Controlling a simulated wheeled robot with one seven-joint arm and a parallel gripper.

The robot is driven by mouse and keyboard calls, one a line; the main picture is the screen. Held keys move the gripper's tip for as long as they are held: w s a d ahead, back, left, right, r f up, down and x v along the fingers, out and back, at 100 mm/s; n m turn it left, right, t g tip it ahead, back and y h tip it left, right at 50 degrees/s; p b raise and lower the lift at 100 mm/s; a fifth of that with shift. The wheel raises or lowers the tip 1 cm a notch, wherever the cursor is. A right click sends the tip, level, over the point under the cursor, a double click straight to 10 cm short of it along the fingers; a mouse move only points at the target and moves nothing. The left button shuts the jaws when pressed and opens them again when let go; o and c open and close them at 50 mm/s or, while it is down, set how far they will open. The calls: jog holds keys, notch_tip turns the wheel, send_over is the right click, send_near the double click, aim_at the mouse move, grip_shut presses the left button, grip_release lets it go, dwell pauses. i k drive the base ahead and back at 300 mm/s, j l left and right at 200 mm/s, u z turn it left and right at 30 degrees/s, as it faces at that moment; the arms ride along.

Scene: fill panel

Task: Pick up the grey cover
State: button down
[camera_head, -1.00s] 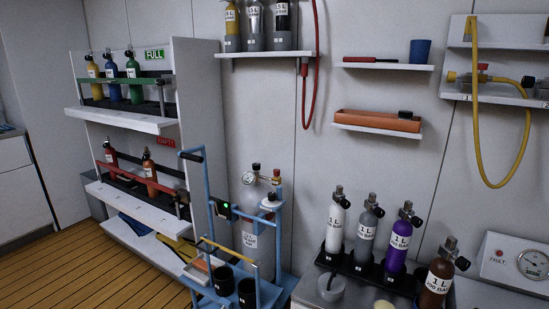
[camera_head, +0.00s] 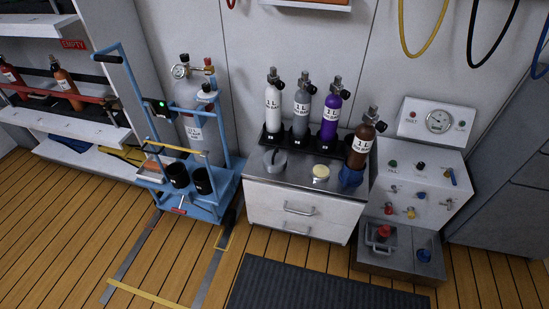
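A small grey round piece (camera_head: 274,160), the only loose grey cap-like thing I can make out, sits on the metal top of the white drawer cabinet (camera_head: 262,194). It is at the left front of the top, before the white 1 L bottle (camera_head: 273,104). Something thin and dark seems to stand up from it; it is too small to tell what. A cream round lid (camera_head: 320,172) lies to its right, and a blue piece (camera_head: 350,176) sits at the right edge, below the brown bottle (camera_head: 361,146). My gripper is not in view.
A grey bottle (camera_head: 301,112) and a purple bottle (camera_head: 331,118) stand behind in a black rack. A blue trolley (camera_head: 217,205) with a large cylinder stands left. A gauge panel (camera_head: 425,190) stands right. A dark mat (camera_head: 310,288) lies on the open floor in front.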

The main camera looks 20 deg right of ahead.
aim_at(276, 160)
jog(key=i+j+u, duration=0.2)
jog(key=i, duration=0.25)
jog(key=i+j+u, duration=0.25)
jog(key=i, duration=0.2)
jog(key=i+j+u, duration=0.2)
jog(key=i, duration=0.25)
jog(key=l, duration=0.1)
